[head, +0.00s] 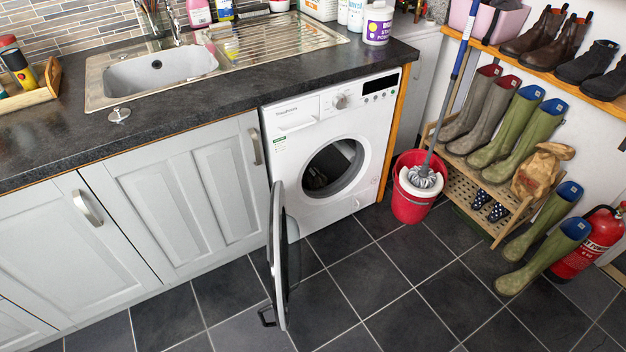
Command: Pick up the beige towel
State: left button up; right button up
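I cannot make out a beige towel in the head view. A crumpled tan item (540,170) with dark print sits at the right end of the slatted welly rack (476,200); it looks more like a paper bag than a towel. The white washing machine (300,150) has its round door (284,255) swung wide open toward the room. Its drum (332,168) is dark inside, and what lies in it is too dim to tell. Neither of my grippers is in view.
A red mop bucket (408,207) with a mop stands between machine and rack. Green wellies (543,257) and a red fire extinguisher (590,245) stand on the floor at right. A worktop (190,112) with a sink (163,70) runs along the left. The dark tiled floor (385,290) in front is clear.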

aim_at(316, 180)
jog(key=i+l+u, duration=0.2)
jog(key=i+l, duration=0.2)
jog(key=i+l+u, duration=0.2)
jog(key=i+l, duration=0.15)
jog(key=l, duration=0.15)
jog(key=i+l+u, duration=0.15)
jog(key=i+l, duration=0.15)
jog(key=l, duration=0.2)
